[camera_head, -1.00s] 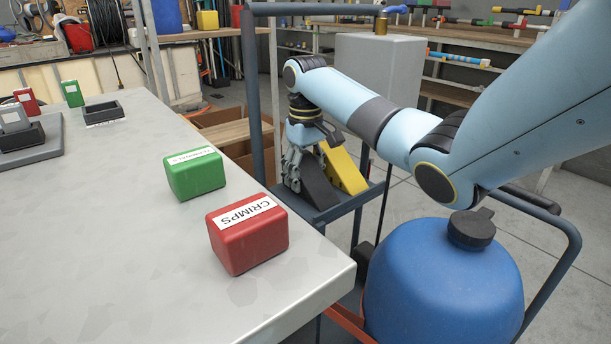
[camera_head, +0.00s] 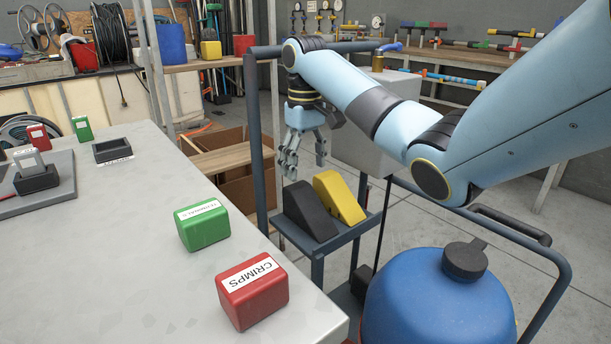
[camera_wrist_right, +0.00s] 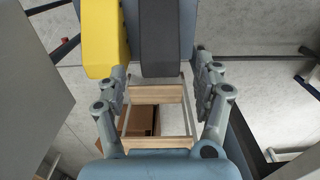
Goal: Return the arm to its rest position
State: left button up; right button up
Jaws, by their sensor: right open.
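My right arm reaches in from the right in the head view. Its right gripper (camera_head: 303,162) points down, open and empty, above a small shelf of a metal cart. A black wedge (camera_head: 309,212) and a yellow wedge (camera_head: 339,198) stand side by side on that shelf (camera_head: 326,236), below the gripper and apart from it. In the right wrist view the fingers (camera_wrist_right: 163,98) are spread, with the black wedge (camera_wrist_right: 166,38) and the yellow wedge (camera_wrist_right: 100,38) beyond them. My left gripper is not in view.
A table (camera_head: 150,240) at left holds a red CRIMPS box (camera_head: 252,297), a green box (camera_head: 202,230) and a small black tray (camera_head: 112,151). A blue tank (camera_head: 425,305) stands at front right. Cart rails (camera_head: 255,130) rise beside the gripper. Floor shows at right.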

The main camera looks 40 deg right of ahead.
jog(key=shift+r, duration=0.65)
jog(key=shift+f, duration=0.1)
